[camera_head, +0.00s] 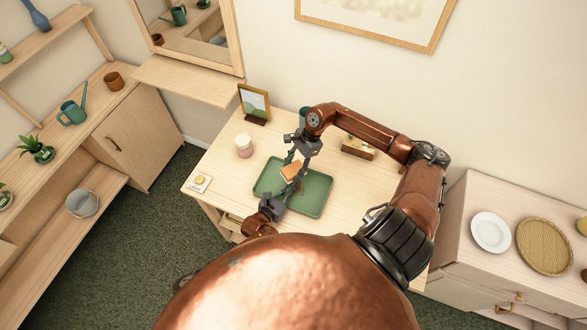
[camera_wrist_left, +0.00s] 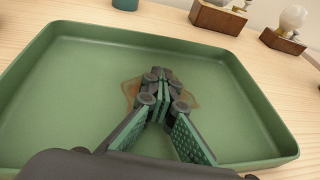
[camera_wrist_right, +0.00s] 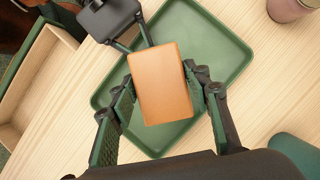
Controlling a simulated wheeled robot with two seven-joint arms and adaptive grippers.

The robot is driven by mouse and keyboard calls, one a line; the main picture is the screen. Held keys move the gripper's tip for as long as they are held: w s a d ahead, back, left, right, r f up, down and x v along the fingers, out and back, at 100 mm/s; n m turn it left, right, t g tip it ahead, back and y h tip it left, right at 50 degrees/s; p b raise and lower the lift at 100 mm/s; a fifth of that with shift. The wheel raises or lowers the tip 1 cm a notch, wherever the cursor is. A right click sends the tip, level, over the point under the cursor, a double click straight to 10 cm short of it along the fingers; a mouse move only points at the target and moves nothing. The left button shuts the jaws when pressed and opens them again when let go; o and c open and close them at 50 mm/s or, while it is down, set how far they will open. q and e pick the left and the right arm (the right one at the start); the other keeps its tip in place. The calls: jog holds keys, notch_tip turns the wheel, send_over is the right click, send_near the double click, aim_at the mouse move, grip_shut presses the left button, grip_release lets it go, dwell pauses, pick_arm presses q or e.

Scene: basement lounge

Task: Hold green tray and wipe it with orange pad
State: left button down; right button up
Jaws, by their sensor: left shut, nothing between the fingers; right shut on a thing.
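The green tray (camera_head: 315,195) lies flat on the wooden table; it fills much of the left wrist view (camera_wrist_left: 215,70). A brownish stain (camera_wrist_left: 190,101) shows on its floor, partly hidden behind my left fingers. My right gripper (camera_head: 293,167) is shut on the orange pad (camera_wrist_right: 161,83), which is held over the tray; whether it touches the tray is unclear. My left gripper (camera_wrist_left: 160,78) has its fingers closed together with nothing between them, over the tray's inside near its front edge. The left gripper also shows in the head view (camera_head: 283,197), near the tray's front rim.
A pink jar (camera_head: 243,146), a framed picture (camera_head: 254,103) and a small coaster-like item (camera_head: 199,181) stand on the table (camera_head: 225,160). A teal cup (camera_head: 304,115) and a wooden box (camera_head: 358,148) are behind the tray. A cabinet with plates (camera_head: 491,232) is at right.

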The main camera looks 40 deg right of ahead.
pick_arm(q)
jog(key=c, duration=1.2)
grip_release()
jog(key=shift+c, duration=0.2)
